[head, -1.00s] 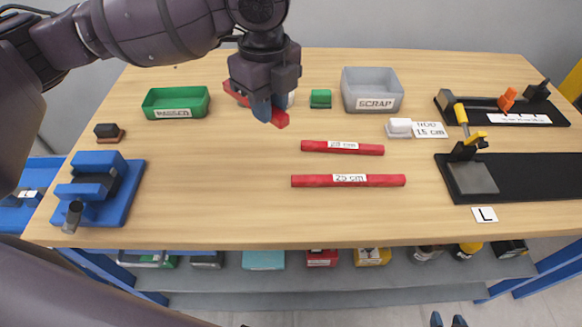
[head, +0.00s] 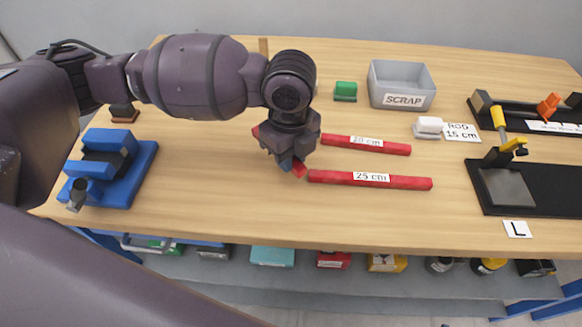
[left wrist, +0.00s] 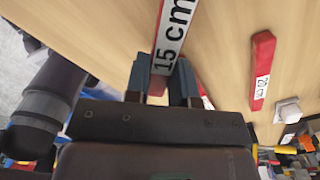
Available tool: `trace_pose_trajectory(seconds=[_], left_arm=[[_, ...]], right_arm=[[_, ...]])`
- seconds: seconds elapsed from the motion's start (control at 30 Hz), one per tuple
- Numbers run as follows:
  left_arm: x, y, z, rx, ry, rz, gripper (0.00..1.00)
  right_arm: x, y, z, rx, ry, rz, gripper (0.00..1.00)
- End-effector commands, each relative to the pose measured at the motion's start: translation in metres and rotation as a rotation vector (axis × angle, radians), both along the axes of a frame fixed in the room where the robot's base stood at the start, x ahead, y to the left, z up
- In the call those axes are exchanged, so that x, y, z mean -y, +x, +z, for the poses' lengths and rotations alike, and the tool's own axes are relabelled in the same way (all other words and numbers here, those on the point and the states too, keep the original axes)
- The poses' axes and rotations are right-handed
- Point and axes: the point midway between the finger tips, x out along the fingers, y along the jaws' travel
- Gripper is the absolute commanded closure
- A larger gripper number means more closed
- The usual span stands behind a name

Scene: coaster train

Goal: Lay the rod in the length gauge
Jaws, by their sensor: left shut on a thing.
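My left gripper (head: 287,163) is shut on the red 15 cm rod (head: 299,168), and holds it above the table. Most of the rod is hidden by the gripper in the head view. Its white "15 cm" label shows between the fingers in the left wrist view (left wrist: 174,28). A black fixture with an orange part and a lettered white strip (head: 553,127), which looks like the length gauge, lies at the back right, far from the gripper and partly cut off. My right gripper is not in view.
The red 20 cm rod (head: 390,148) and 25 cm rod (head: 408,183) lie just right of the gripper. Further right are a "ROD 15 cm" card (head: 462,133) and a black clamp fixture (head: 500,187). A grey scrap bin (head: 402,85) stands behind. A blue fixture (head: 142,165) stands left.

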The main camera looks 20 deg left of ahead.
Motion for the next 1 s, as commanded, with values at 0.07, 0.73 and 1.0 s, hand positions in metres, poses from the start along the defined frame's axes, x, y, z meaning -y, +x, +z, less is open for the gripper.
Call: trace_pose_trajectory(seconds=[0.07, 0.73, 1.0], left_arm=[[0.000, -0.001, -0.018, -0.008, 0.000, 0.000, 1.00], [0.000, 0.000, -0.043, -0.002, 0.000, 0.001, 0.66], [0.000, 0.000, -0.043, -0.002, 0.000, 0.001, 0.66]], right_arm=[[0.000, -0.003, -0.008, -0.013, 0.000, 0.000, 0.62], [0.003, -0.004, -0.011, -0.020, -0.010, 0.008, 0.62], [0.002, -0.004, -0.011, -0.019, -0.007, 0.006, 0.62]])
